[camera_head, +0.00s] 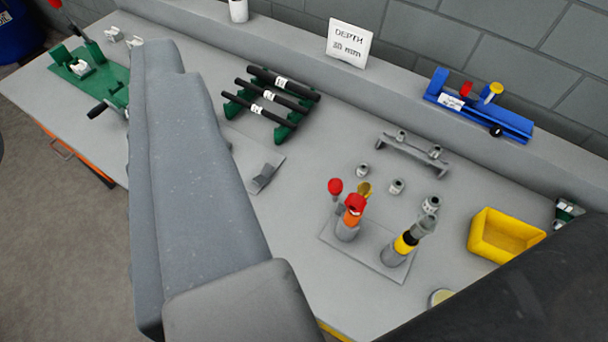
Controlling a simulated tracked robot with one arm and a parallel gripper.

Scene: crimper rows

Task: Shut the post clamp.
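No part is labelled as the post clamp, so I cannot tell for sure which it is. A grey plate (338,254) on the bench bears two short posts. The left post (347,229) has an orange and red top, with a red knob (335,186) and a yellow knob (365,189) close by it. The right post (399,250) has a yellow and black band and a grey, tilted top. I cannot tell whether anything there is open or shut. My gripper's fingertips do not show; a large grey part of my arm crosses the left middle.
A green rack (286,130) holds black bars. A green fixture (92,75) with a black handle is far left. A blue fixture (512,121) and a sign (349,44) stand on the back ledge. A yellow bin (480,240) is at right. Small grey fittings (397,187) lie mid-bench.

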